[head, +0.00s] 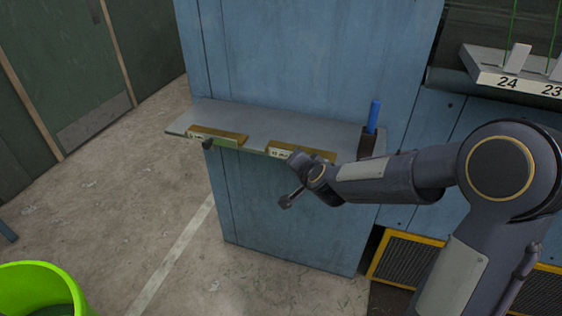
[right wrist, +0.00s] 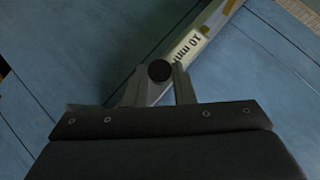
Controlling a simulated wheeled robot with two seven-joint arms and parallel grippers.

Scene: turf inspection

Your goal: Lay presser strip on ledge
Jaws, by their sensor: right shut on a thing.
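A blue-grey ledge (head: 262,118) runs across the front of a blue cabinet. Two brass-coloured strips with white labels lie along its front edge, a left one (head: 218,135) and a right one (head: 315,154). My right gripper (right wrist: 159,87) is at the ledge's front, by the right strip. Its two fingers are closed around a round black knob (right wrist: 159,70). A white label reading "10 mm" (right wrist: 188,47) shows just beyond the fingers. What the knob belongs to is hidden, so I cannot tell whether it is the presser strip. My left gripper is not in view.
A small dark knob (head: 208,144) sits at the ledge's front left. A blue-handled tool (head: 374,115) stands upright in a dark holder at the right end. A numbered shelf (head: 510,78) is at upper right. A green bin (head: 40,285) stands at lower left.

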